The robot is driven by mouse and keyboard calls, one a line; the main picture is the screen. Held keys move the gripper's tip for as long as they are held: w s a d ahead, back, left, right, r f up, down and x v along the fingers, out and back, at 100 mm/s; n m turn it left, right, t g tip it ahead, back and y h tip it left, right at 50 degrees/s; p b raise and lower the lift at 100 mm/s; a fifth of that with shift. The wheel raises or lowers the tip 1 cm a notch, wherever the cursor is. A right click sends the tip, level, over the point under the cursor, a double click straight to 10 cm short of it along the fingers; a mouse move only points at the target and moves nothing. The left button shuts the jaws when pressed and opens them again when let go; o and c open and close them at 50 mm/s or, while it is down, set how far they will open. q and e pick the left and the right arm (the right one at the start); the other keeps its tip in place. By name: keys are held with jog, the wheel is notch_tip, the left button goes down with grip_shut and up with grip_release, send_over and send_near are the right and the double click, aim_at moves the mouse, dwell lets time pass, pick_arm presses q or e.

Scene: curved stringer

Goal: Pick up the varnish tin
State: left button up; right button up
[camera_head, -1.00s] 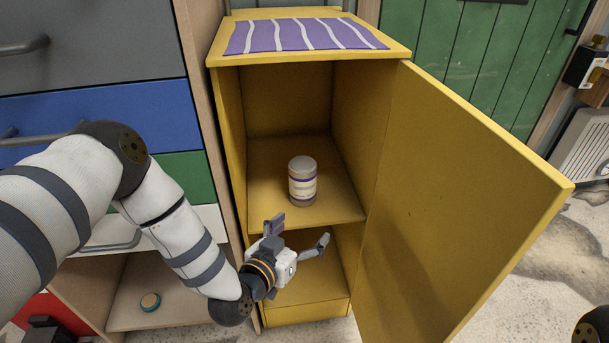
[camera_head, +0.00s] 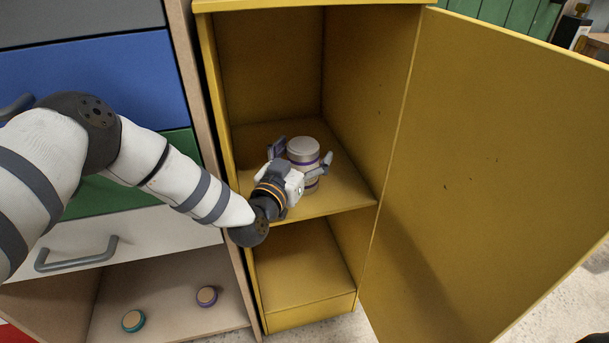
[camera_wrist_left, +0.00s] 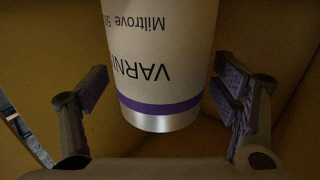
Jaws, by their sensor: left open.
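The varnish tin (camera_head: 303,151) is a pale cylinder with purple bands, upright on the middle shelf of the open yellow cabinet. My left gripper (camera_head: 302,157) is open at the tin, with one finger on each side in the head view; the gripper hides part of the tin's lower front. In the left wrist view the tin (camera_wrist_left: 160,70) fills the space between the spread fingers, its label reading "VARNI" upside down. Gaps show between the tin and both finger pads. My right gripper is not in view.
The cabinet's yellow door (camera_head: 490,170) stands open on the right. The cabinet's left wall (camera_head: 222,130) is close to my left gripper. A drawer unit (camera_head: 90,75) stands on the left, with a teal-rimmed lid (camera_head: 133,321) and a purple-rimmed one (camera_head: 207,296) below.

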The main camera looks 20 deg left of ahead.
pick_arm(q)
jog(key=shift+w+r, duration=0.1)
jog(key=shift+r, duration=0.05)
jog(key=c, duration=1.6)
jog(key=shift+c, duration=0.5)
jog(key=shift+r, duration=0.1)
